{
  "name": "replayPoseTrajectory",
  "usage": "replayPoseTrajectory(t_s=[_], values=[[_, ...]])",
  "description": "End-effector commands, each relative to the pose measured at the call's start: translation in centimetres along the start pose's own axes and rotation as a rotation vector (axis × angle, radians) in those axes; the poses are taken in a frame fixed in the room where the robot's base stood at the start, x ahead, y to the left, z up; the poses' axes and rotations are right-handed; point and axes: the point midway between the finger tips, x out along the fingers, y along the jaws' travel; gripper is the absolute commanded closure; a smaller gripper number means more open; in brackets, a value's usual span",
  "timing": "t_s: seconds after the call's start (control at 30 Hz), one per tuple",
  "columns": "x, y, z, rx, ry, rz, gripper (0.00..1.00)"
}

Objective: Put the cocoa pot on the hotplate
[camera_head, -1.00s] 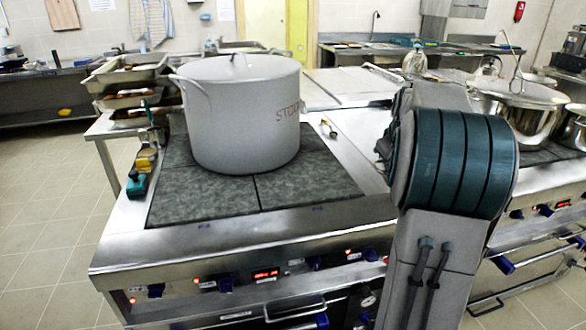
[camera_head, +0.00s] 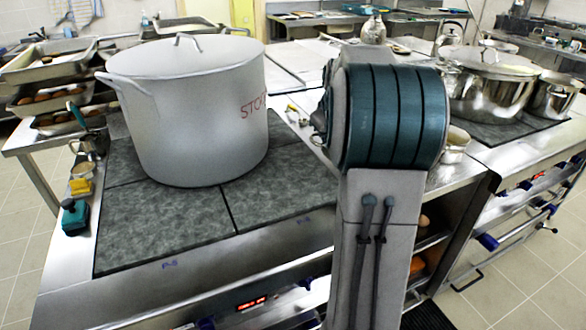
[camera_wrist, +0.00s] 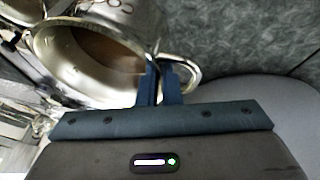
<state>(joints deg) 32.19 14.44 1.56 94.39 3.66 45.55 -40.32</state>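The cocoa pot (camera_wrist: 85,62) is a shiny steel pot with brown contents and partly visible lettering in the wrist view. My gripper (camera_wrist: 161,75) has its two fingers close together across the pot's loop handle and appears shut on it. In the head view my arm hides the gripper. A small steel pot (camera_head: 455,146) shows just right of my arm there; I cannot tell whether it is the same pot. The dark speckled hotplate (camera_head: 165,225) is at the left, with its front part bare. Speckled grey surface also shows in the wrist view (camera_wrist: 245,35).
A big grey lidded stockpot (camera_head: 195,115) stands on the back of the hotplate. Stacked trays (camera_head: 45,68) and a yellow and a teal item (camera_head: 75,217) are at its left. A lidded steel pot (camera_head: 495,90) stands on the right-hand range.

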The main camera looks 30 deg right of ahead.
Motion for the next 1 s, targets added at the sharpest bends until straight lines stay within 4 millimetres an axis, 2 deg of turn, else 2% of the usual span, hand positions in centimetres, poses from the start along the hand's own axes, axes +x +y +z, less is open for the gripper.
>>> replayPoseTrajectory(t_s=[0.03, 0.2, 0.4, 0.57, 0.8, 1.0], values=[[0.3, -1.4, -0.1, -0.006, 0.003, 0.000, 1.00], [1.8, -5.1, -0.1, -0.003, 0.002, 0.001, 1.00], [2.9, -7.8, -0.2, 0.001, 0.003, 0.004, 1.00], [3.4, -8.5, 0.0, 0.003, 0.002, 0.004, 1.00], [6.2, -9.2, 1.1, 0.003, 0.000, 0.004, 1.00], [6.7, -9.3, 1.3, 0.003, 0.003, 0.005, 1.00]])
